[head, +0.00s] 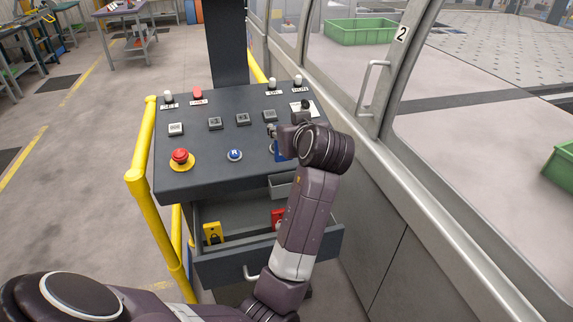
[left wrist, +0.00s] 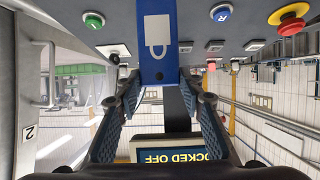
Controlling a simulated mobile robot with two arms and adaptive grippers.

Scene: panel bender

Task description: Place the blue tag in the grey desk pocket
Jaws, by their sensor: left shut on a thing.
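The blue tag (left wrist: 158,55) bears a white padlock symbol and sits between the two fingers of my left gripper (left wrist: 158,92) in the left wrist view. In the head view my left gripper (head: 274,134) is over the right part of the dark control desk (head: 205,182), and only a sliver of the blue tag (head: 278,152) shows beside my wrist. A small grey box-like pocket (head: 281,186) is at the desk's front edge, below the tag and partly hidden by my forearm. My right gripper is not in view.
An open drawer (head: 243,262) below the desk holds a yellow tag (head: 213,233) and a red one (head: 277,217). A red stop button (head: 180,157) and blue button (head: 234,155) stand on the desktop. A yellow rail (head: 143,150) runs left; the machine's glazed wall is right.

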